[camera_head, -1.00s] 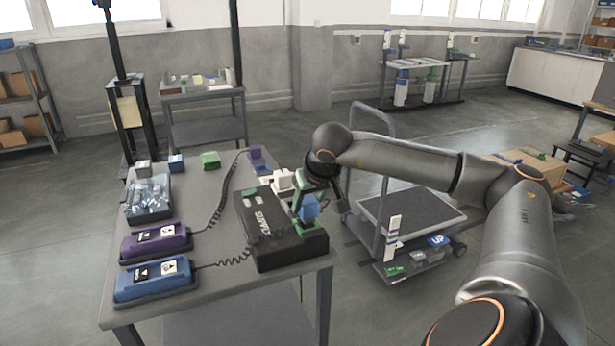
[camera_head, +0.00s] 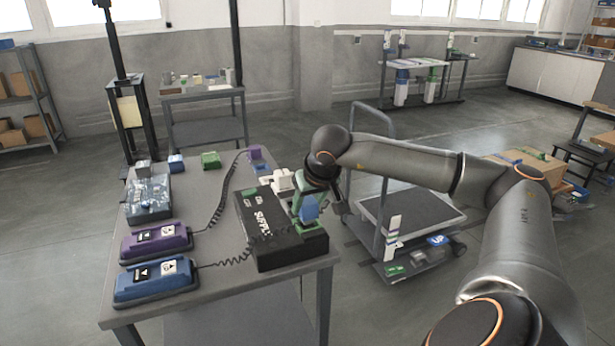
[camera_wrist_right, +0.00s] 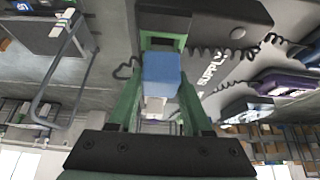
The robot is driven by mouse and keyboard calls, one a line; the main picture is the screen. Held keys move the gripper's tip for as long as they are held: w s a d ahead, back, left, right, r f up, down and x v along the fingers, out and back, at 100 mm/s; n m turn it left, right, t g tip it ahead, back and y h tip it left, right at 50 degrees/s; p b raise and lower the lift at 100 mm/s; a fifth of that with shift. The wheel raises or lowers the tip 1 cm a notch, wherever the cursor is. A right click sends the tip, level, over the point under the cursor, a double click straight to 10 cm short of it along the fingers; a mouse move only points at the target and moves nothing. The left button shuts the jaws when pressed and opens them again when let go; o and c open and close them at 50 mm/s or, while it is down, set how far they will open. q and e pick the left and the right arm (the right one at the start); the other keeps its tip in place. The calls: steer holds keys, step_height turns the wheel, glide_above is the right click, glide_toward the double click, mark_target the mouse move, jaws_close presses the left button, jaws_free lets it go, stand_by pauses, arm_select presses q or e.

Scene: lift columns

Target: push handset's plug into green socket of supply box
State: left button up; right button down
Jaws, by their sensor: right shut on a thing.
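The black supply box (camera_head: 262,236) lies at the table's right edge. Its green socket (camera_head: 314,230) is at the near right end and also shows in the right wrist view (camera_wrist_right: 163,42). My right gripper (camera_head: 304,207), with green fingers, is shut on the blue plug (camera_head: 309,212); the plug also shows between the fingers in the right wrist view (camera_wrist_right: 161,72). My left gripper is out of view.
A purple handset (camera_head: 155,242) lies behind the blue one, its cord leading to a purple plug (camera_head: 255,153). White blocks (camera_head: 282,181) stand behind the box. A clear bin (camera_head: 148,203) and small coloured blocks (camera_head: 210,160) are at the left and back. A cart (camera_head: 405,215) stands right of the table.

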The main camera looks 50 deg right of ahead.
steer(key=shift+f+b, duration=0.3)
steer(key=shift+f, duration=0.15)
steer(key=shift+f, duration=0.4)
stand_by(0.4)
steer(key=shift+c, duration=1.3)
jaws_free()
steer(key=shift+o, duration=1.1)
